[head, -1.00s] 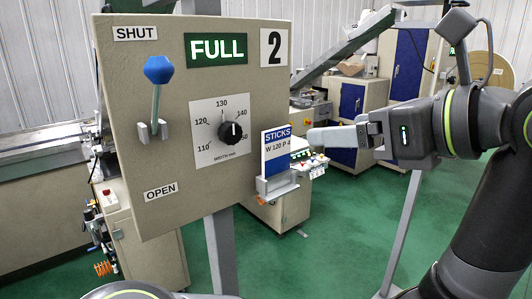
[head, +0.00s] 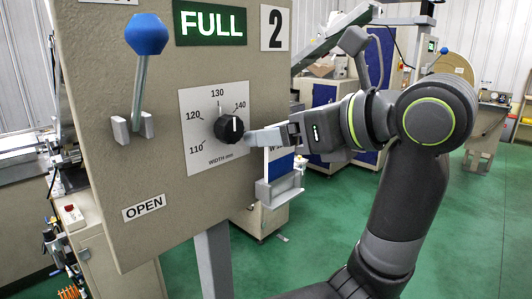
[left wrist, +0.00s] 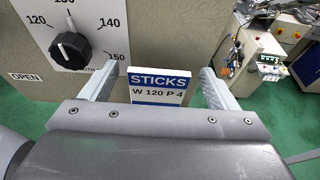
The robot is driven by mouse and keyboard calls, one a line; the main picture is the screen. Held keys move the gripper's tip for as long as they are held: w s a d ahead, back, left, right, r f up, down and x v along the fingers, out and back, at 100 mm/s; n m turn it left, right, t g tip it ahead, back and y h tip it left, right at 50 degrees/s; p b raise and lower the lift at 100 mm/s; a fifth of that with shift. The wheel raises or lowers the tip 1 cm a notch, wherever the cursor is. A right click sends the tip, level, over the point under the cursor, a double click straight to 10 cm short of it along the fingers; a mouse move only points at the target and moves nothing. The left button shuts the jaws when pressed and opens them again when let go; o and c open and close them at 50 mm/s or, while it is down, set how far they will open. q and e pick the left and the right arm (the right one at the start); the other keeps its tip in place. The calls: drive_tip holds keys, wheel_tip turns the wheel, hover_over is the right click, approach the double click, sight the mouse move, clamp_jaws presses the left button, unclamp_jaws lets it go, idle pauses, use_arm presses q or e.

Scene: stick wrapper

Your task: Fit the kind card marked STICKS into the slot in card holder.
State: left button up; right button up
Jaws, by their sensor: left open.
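The STICKS card (head: 281,166) is white with a blue header, marked W 120 P 4. It stands upright in the grey card holder (head: 280,191) at the panel's right edge; how deep it sits is hidden. My left gripper (head: 268,136), whose arm comes in from the right in the head view, is at the card's upper part and hides its top. In the left wrist view my left gripper (left wrist: 160,72) is open, with the card (left wrist: 158,86) between its fingers and gaps on both sides. My right gripper is not in view.
The panel carries a black width knob (head: 229,127) close to the fingertips, a blue-topped lever (head: 146,34), and a green FULL sign (head: 210,22). Another machine (head: 318,103) stands behind. The green floor (head: 330,230) is open below the holder.

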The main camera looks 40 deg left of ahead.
use_arm(q)
drive_tip(key=shift+s, duration=0.1)
drive_tip(key=shift+d+r, duration=0.15)
drive_tip(key=shift+d, duration=0.2)
drive_tip(key=shift+c, duration=1.2)
drive_tip(key=shift+d, duration=0.15)
drive_tip(key=shift+c, duration=2.3)
drive_tip(key=shift+a, duration=0.2)
drive_tip(key=c, duration=0.4)
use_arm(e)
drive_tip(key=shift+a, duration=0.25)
